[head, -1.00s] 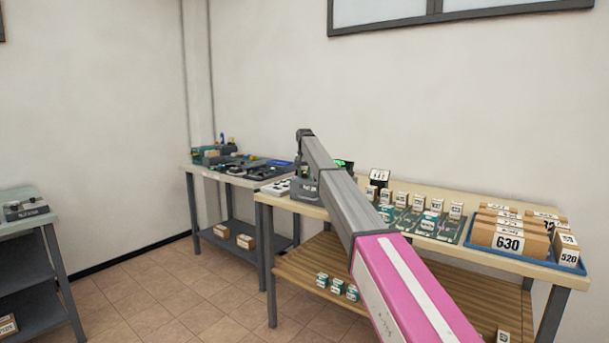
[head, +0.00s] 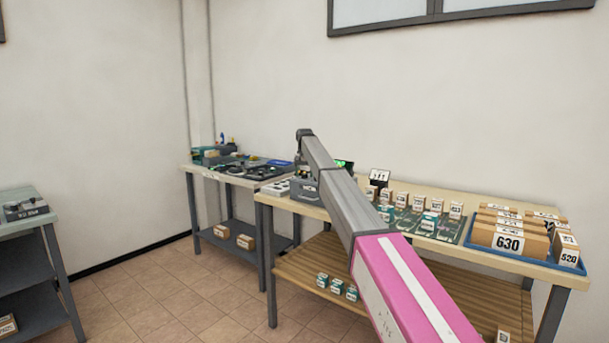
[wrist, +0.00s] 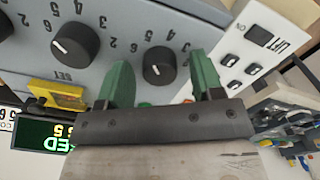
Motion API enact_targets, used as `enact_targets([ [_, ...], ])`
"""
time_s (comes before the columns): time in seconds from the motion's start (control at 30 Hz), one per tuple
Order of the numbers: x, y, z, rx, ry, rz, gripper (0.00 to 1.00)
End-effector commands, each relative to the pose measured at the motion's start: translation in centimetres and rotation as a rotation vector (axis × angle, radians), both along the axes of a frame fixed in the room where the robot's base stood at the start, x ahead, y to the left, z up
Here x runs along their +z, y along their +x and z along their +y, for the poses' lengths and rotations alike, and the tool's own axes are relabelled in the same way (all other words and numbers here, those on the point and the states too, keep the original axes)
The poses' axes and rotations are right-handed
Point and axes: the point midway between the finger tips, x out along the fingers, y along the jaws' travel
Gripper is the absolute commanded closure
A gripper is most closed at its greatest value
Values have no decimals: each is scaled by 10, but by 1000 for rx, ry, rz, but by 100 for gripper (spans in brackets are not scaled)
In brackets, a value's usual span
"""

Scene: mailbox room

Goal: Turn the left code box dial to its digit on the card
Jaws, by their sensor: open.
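The grey code box (head: 306,189) stands on the wooden bench in the head view, under the end of my arm. In the wrist view its panel (wrist: 115,22) appears turned round, with black dials ringed by digits. The dial at the picture's right (wrist: 158,65), seemingly the left one, lies between my gripper's green fingers (wrist: 160,60). The fingers are open; I cannot tell whether they touch it. A second dial (wrist: 75,45) is beside it, and a third shows at the picture's edge. A small card (head: 380,176) stands on the bench, seemingly reading 351. My fingers are hidden in the head view.
A yellow button block (wrist: 56,95) and a lit display (wrist: 48,134) lie near the dials. A white switch panel (wrist: 245,55) is beside the box. A blue tray (head: 532,260) of numbered cartons and several small labelled boxes occupy the bench to the right.

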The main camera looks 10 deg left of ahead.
Motion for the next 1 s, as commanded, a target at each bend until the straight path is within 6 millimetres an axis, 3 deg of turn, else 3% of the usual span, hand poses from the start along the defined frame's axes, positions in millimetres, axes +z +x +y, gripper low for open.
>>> enact_targets([
  [0.17,15,1,0,0,0,-1,39],
  [0.63,96,1,0,0,0,-1,39],
  [1.0,106,0,0,0,0,0,39],
])
